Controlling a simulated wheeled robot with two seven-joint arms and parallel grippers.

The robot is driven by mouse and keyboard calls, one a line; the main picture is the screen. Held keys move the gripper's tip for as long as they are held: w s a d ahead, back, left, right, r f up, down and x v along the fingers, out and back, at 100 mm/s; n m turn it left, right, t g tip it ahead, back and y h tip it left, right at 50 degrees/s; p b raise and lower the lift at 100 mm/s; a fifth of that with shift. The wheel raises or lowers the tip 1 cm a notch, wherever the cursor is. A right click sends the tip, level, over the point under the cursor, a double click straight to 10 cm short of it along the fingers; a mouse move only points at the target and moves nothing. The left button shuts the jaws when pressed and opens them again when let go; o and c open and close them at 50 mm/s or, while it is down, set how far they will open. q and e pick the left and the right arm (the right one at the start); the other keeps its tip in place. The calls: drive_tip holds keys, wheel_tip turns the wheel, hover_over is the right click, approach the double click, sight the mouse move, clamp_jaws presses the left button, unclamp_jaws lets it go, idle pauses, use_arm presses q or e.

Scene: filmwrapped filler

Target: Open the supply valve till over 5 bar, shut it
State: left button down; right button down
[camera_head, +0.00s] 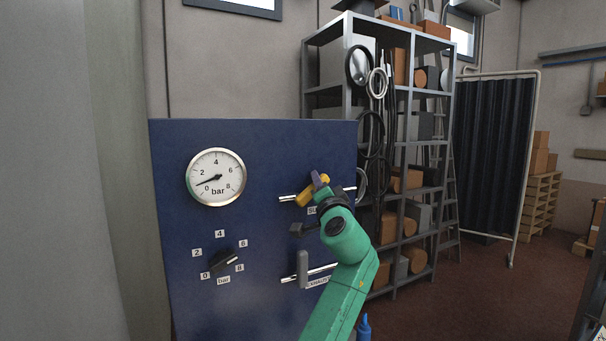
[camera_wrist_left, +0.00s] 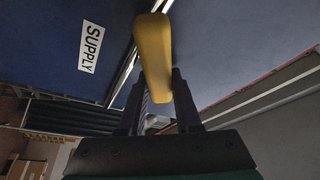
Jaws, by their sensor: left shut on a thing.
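The supply valve's yellow lever (camera_head: 307,196) is on the blue panel (camera_head: 258,155), tilted against its short silver pipe. My left gripper (camera_head: 318,187) is at the lever. In the left wrist view the yellow lever (camera_wrist_left: 153,55) stands between the two dark fingers, and my left gripper (camera_wrist_left: 158,98) is shut on it. The SUPPLY label (camera_wrist_left: 91,47) is beside it. My right gripper is not in view.
Below, a grey lever (camera_head: 302,267) stands upright across a second pipe, its label partly hidden by my arm. A black knob (camera_head: 224,261) with a 0 to 8 bar scale is at the lower left. A loaded shelf (camera_head: 449,150) stands behind to the right.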

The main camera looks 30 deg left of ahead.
use_arm(q)
drive_tip(key=m, duration=0.1)
drive_tip(key=m+h+p, duration=0.1)
drive_tip(key=m+p, duration=0.1)
drive_tip(key=shift+w+d+f, duration=0.15)
drive_tip(key=shift+w+f, duration=0.1)
drive_tip(key=shift+f, duration=0.15)
drive_tip(key=shift+w+d+f+m+g+h+p, duration=0.1)
drive_tip(key=shift+f+m+g+h+p, duration=0.2)
drive_tip(key=shift+f+m+p, duration=0.45)
drive_tip(key=shift+w+d+f+m+g+h+p, duration=0.1)
drive_tip(key=shift+f+m+g+h+p, duration=0.2)
drive_tip(key=shift+m+p, duration=0.75)
drive_tip(key=c, duration=0.6)
unclamp_jaws()
